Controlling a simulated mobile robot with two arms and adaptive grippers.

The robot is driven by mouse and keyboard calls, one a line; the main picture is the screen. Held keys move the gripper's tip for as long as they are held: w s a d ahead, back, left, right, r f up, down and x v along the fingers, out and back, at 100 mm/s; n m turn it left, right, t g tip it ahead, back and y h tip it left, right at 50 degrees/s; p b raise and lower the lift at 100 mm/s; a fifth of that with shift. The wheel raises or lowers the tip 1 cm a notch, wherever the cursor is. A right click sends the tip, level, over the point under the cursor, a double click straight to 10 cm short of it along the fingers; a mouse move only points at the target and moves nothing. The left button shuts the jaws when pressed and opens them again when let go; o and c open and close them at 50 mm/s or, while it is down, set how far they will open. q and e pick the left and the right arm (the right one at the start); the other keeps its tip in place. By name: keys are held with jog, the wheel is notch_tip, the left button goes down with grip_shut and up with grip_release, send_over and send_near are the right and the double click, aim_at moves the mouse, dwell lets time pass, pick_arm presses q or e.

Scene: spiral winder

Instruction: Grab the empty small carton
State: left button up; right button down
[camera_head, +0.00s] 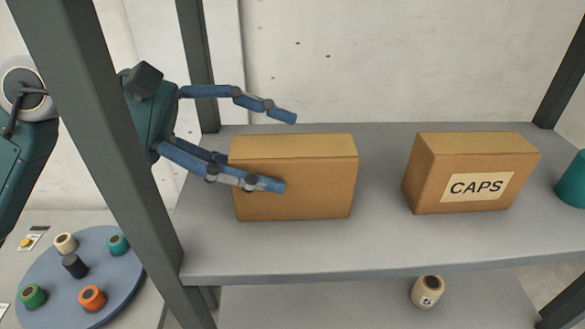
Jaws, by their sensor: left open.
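A plain brown carton (310,185) stands on the grey shelf, left of centre. A second brown carton (428,180) with a white "CAPS" label stands to its right. Both look closed, so I cannot tell whether either is empty. My left gripper (287,150) comes in from the left with its blue fingers spread open. One finger reaches behind and above the plain carton's top, and the others cross its left front face. I cannot tell whether they touch it. My right gripper is not in view.
The shelf (385,245) has a dark post (105,150) at its left front. A teal object (572,182) stands at the right edge. Below are a spool (427,291) marked 5 and a round blue turntable (60,285) with several spools. Shelf between the cartons is clear.

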aim_at(295, 162)
pick_arm(q)
jog(key=p+x, duration=0.1)
jog(key=x, duration=0.3)
jog(key=shift+d, duration=0.25)
jog(key=shift+a, duration=0.1)
jog(key=c, duration=1.1)
jog(key=shift+o, duration=0.2)
jog(key=shift+r, duration=0.15)
